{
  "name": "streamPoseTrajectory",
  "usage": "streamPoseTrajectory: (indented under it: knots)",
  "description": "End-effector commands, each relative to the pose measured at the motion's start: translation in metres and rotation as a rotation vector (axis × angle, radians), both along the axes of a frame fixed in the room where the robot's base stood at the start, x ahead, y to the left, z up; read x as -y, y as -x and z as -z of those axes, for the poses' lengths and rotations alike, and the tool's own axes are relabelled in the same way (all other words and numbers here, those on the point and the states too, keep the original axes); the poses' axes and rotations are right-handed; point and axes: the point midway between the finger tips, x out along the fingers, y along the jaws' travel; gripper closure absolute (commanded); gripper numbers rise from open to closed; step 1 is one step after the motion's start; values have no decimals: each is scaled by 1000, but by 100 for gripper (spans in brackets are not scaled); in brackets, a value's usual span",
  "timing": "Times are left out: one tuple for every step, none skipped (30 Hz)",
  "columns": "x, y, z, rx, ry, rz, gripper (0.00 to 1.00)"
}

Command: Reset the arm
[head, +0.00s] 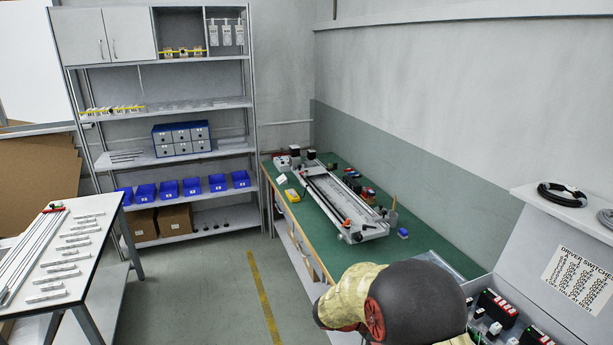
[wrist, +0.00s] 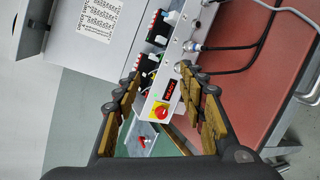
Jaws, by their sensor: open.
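In the wrist view my gripper (wrist: 160,72) is open, with a padded finger on each side and nothing held. Past and between the fingers is a grey control box (wrist: 150,106) with a red rotary knob (wrist: 162,110) on a yellow plate and a small red-lit display (wrist: 170,89). I cannot tell whether the fingers touch the box. In the head view my arm (head: 400,305) covers the lower middle, and my gripper is hidden there. The gantry (head: 335,195) lies on the green bench (head: 300,222) beyond my arm.
A grey cabinet with a driver switches sheet (head: 577,280) and black driver modules (head: 497,307) is at right, close to my arm. A shelf unit (head: 165,105) stands at the back, a white table (head: 95,235) at left. The floor (head: 215,285) between is clear.

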Motion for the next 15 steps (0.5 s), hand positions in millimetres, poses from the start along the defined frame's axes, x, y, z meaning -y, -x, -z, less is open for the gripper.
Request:
streamPoseTrajectory:
  knots:
    - [4,15,-18,24,-60,40,59]
    - [5,24,-25,32,-97,60,59]
    - [5,36,-35,47,-146,88,59]
    - [5,46,-41,58,-184,106,59]
    - [5,55,-47,69,-221,125,59]
    - [3,67,-56,87,-273,146,59]
    - [2,76,-61,100,-310,161,59]
    - [1,85,-67,116,-349,176,59]
    - [-2,98,-73,134,-401,194,59]
    - [-5,106,-78,151,-440,206,59]
    - [-8,115,-83,168,-479,217,59]
    - [-11,126,-89,191,-531,230,59]
    - [-15,135,-94,210,-570,240,59]
    - [-19,143,-98,229,-609,246,59]
    - [-24,154,-103,256,-662,256,59]
